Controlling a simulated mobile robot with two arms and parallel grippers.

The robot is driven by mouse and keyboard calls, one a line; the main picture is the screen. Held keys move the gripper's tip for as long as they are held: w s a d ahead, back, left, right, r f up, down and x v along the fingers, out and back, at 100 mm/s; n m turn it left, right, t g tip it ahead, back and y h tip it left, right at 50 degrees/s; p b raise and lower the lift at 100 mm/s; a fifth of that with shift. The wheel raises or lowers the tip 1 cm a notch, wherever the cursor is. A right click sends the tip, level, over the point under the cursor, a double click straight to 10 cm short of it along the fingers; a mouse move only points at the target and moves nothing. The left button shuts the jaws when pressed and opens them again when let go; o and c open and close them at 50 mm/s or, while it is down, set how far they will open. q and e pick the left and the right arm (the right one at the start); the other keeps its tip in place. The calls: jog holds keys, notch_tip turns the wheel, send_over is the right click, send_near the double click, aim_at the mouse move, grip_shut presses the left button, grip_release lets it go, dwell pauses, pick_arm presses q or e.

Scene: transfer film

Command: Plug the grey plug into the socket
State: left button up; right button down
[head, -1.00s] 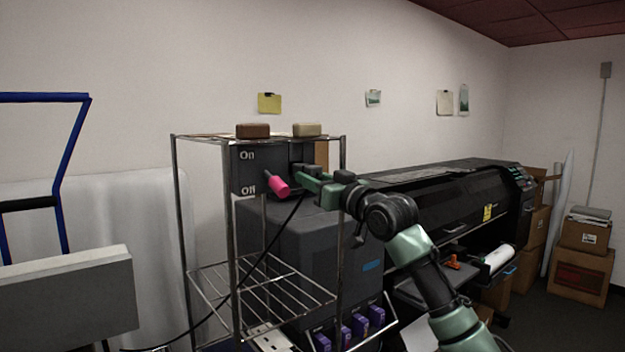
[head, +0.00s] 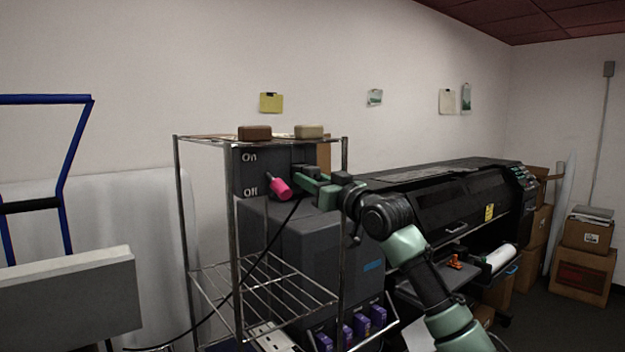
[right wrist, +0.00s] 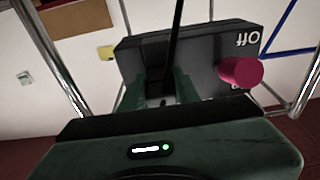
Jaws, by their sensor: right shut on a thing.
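My right gripper (head: 300,181) is shut at the face of a dark grey box (head: 243,173), beside its pink lever. It also shows in the right wrist view (right wrist: 161,90), with its green fingers around a dark part at the cable's end. I take this part to be the grey plug, but the fingers and shadow mostly hide it. A black cable (head: 264,254) runs from the gripper down to the lower left. The socket is not clearly visible, and I cannot tell whether the plug is seated in it. My left gripper is not in view.
The pink lever (head: 280,188) sticks out by "Off", close to my right gripper. The box is in a wire rack with metal posts (head: 235,250). A brown block (head: 254,133) and a tan block (head: 309,132) lie on top. A black printer (head: 450,220) stands at the right.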

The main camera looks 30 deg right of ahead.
jog(key=shift+w, duration=0.35)
jog(key=shift+w, duration=0.6)
jog(key=c, duration=0.9)
grip_release()
jog(key=shift+c, duration=0.2)
jog(key=shift+s+f+b, duration=0.3)
jog(key=shift+s+b, duration=0.05)
jog(key=s+b, duration=0.4)
jog(key=s, duration=0.3)
jog(key=shift+d+f, duration=0.25)
jog(key=shift+f, duration=0.05)
jog(key=shift+w, duration=0.1)
